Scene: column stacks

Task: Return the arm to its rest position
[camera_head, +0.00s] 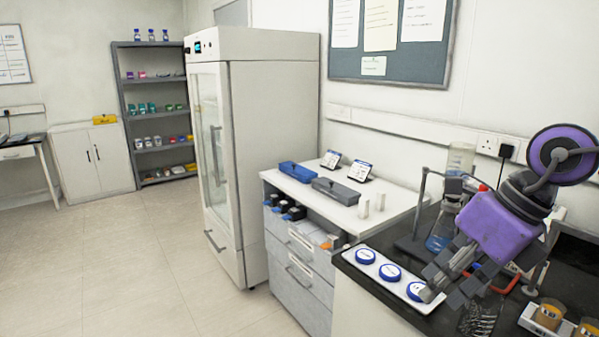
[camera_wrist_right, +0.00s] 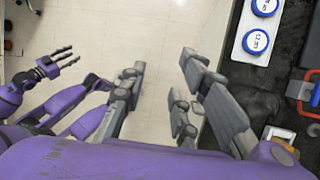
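My right gripper (camera_head: 440,284) comes in from the right in the head view, above the dark counter and near the white tray. In the right wrist view my right gripper (camera_wrist_right: 163,65) has its grey fingers spread apart, with only bare floor between them; it is open and holds nothing. My left gripper (camera_wrist_right: 68,57) shows in the right wrist view at the left, over the floor, with its fingers apart and nothing seen between them. The left gripper is not in the head view.
A white tray (camera_head: 352,265) with blue-lidded round containers (camera_head: 390,272) lies beside the right gripper. A stand with a blue flask (camera_head: 440,236) is behind it, and amber jars (camera_head: 549,315) are at right. A drawer cabinet (camera_head: 300,270) and fridge (camera_head: 258,150) stand left. Floor (camera_head: 130,270) is clear.

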